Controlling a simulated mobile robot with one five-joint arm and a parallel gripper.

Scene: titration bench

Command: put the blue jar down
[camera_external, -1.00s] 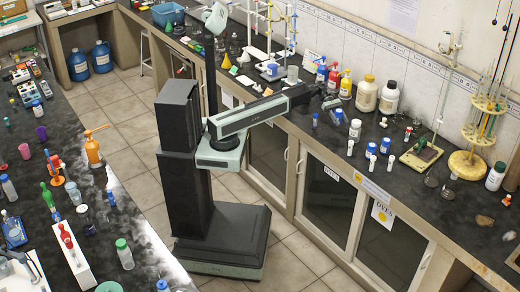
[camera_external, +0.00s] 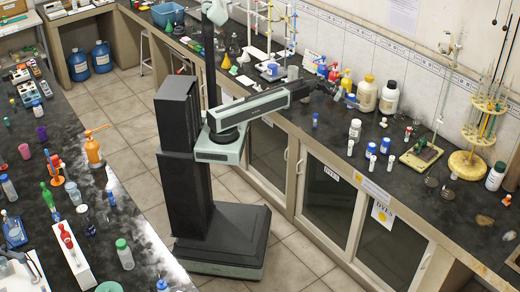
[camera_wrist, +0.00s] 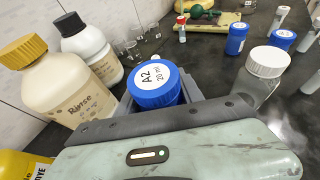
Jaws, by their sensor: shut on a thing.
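The blue jar, with a blue lid and a white label reading "A2 20 ml" (camera_wrist: 156,84), is between my gripper's jaws in the wrist view. My gripper (camera_external: 345,95) is shut on it. In the external view the blue jar (camera_external: 351,99) shows small at the end of my arm, in front of the white bottles. It appears held above the dark bench top (camera_external: 338,142). Its lower part is hidden by the jaws in the wrist view, so its exact height over the bench cannot be told.
A yellow-capped bottle (camera_wrist: 50,85) and a black-capped bottle (camera_wrist: 92,48) stand left of the jar in the wrist view. A white-capped jar (camera_wrist: 264,72) stands to its right. Small blue-capped jars (camera_external: 372,149) stand nearer the bench front, with bare bench among them.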

